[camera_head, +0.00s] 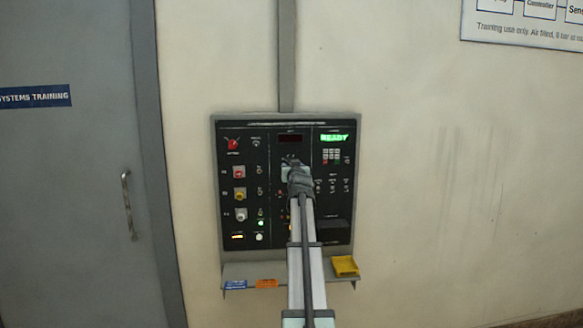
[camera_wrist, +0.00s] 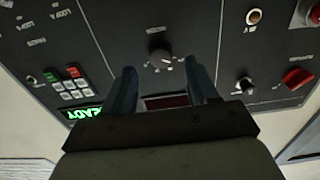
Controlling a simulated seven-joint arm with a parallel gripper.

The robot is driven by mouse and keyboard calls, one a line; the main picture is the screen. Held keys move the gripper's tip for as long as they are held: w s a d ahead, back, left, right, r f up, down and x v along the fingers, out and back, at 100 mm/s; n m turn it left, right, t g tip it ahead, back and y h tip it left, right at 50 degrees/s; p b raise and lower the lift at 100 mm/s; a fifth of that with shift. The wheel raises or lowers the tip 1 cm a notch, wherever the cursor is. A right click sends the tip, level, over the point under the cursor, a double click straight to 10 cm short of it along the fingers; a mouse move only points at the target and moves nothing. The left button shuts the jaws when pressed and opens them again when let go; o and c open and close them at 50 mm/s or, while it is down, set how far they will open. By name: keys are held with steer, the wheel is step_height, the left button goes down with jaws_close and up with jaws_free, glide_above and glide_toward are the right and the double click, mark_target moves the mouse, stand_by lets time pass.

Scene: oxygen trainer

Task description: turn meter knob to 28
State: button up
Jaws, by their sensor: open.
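The meter knob (camera_wrist: 158,55) is a round dark knob with printed marks around it. In the wrist view it lies just beyond and between my fingertips, with no clear contact. My gripper (camera_wrist: 160,69) is open, one blue-grey finger on each side, with nothing held. In the head view my gripper (camera_head: 292,163) is at the upper middle of the panel and hides the knob. The dark red meter display (camera_head: 290,138) is just above it; it also shows between the fingers in the wrist view (camera_wrist: 165,101). I cannot read the knob's setting or any number.
The black panel (camera_head: 268,225) carries a red switch (camera_head: 233,143), several coloured buttons, a keypad (camera_head: 331,156) and a green READY display (camera_head: 334,138). Below is a shelf with a yellow tray (camera_head: 345,265).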

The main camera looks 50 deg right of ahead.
steer(key=x, duration=0.4)
steer(key=c, duration=1.1)
